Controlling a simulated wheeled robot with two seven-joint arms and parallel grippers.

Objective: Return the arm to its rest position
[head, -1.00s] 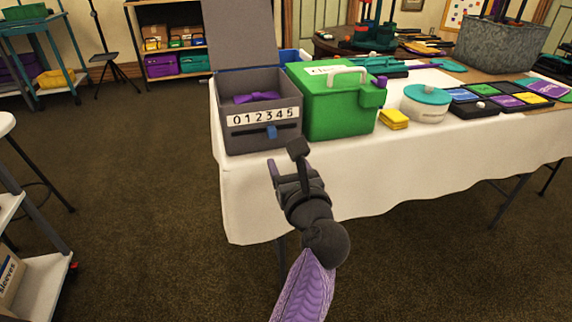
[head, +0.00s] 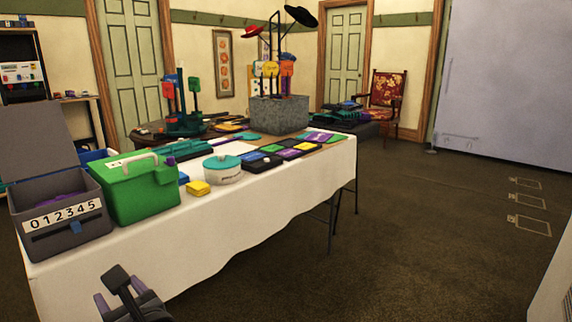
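My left gripper (head: 110,287) shows at the lower left of the head view, in front of the table's near left end. Its two dark fingers stand apart with nothing between them. The rest of its arm is below the picture's edge. My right gripper is out of view. The grey box (head: 92,229) with its lid (head: 35,140) raised stands on the table behind the gripper. It bears a 0 to 5 number strip and a blue slider (head: 75,227), and something purple (head: 65,199) lies inside.
The white-clothed table (head: 245,218) also holds a green case (head: 140,192), a yellow block (head: 198,188), a round teal-lidded tin (head: 224,172) and a tray of coloured tiles (head: 246,166). Open carpet (head: 400,240) lies right of the table. A chair (head: 386,100) stands at the back.

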